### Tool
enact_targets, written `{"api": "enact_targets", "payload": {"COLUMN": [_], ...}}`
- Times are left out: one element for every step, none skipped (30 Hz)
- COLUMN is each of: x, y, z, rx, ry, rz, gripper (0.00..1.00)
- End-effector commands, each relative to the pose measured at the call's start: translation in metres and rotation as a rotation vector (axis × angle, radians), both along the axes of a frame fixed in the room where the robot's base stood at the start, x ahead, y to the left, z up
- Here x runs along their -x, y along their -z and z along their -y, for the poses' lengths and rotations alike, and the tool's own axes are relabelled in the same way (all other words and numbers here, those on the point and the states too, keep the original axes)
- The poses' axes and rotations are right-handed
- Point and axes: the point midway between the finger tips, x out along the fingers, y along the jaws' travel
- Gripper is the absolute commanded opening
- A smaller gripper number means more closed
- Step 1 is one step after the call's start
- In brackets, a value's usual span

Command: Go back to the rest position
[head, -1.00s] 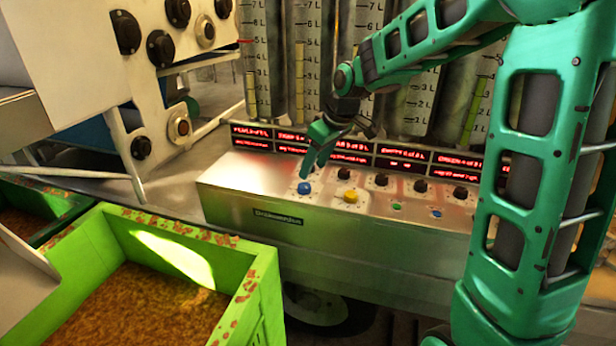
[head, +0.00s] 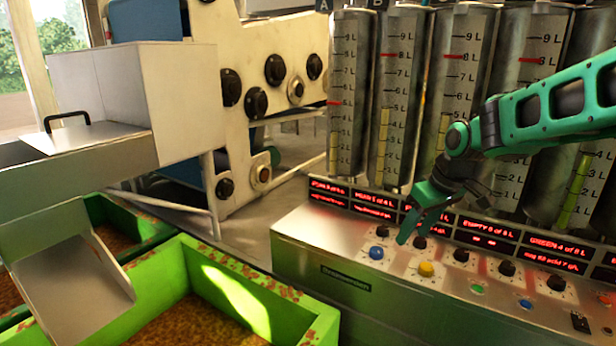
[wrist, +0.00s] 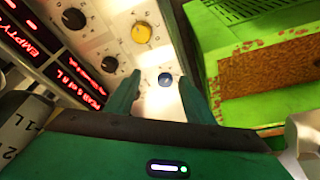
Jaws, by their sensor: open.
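My green gripper (head: 411,228) hangs just above the control panel (head: 300,246), beside the blue knob (head: 376,252) and near the yellow knob (head: 426,269). In the wrist view the gripper's two fingers (wrist: 167,95) are apart, with the blue knob (wrist: 165,79) showing between and beyond them. Nothing is held between the fingers. The yellow knob (wrist: 141,32) is farther off in that view. My arm reaches in from the right in the head view.
Graduated cylinders (head: 349,95) stand behind the panel, with red displays (head: 486,237) at their foot. A green crate (head: 325,330) of brown material is at lower left, next to a metal chute (head: 70,275). A white machine (head: 215,60) with black knobs stands behind.

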Motion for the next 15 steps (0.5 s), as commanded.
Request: {"api": "enact_targets", "payload": {"x": [0.022, 0.037, 0.058, 0.075, 0.092, 0.115, 0.133, 0.15, 0.173, 0.191, 0.207, 0.228, 0.242, 0.255, 0.27], "y": [-0.002, -0.001, 0.0, 0.001, 0.003, 0.005, 0.007, 0.009, 0.012, 0.015, 0.018, 0.021, 0.024, 0.027, 0.03], "z": [0.017, 0.028, 0.041, 0.051, 0.061, 0.071, 0.079, 0.086, 0.093, 0.098, 0.102, 0.107, 0.109, 0.11, 0.112], "rx": [0.006, 0.01, 0.014, 0.015, 0.018, 0.019, 0.019, 0.018, 0.015, 0.013, 0.01, 0.006, 0.003, 0.0, -0.004], "ry": [0.071, 0.117, 0.185, 0.239, 0.292, 0.361, 0.414, 0.467, 0.536, 0.585, 0.633, 0.694, 0.734, 0.773, 0.819], "rz": [-0.02, -0.039, -0.064, -0.083, -0.102, -0.128, -0.147, -0.167, -0.192, -0.211, -0.228, -0.25, -0.267, -0.282, -0.299], "gripper": [0.48, 0.48, 0.48, 0.48, 0.48, 0.48, 0.48, 0.48, 0.48, 0.48, 0.48, 0.48, 0.48, 0.48, 0.48]}}
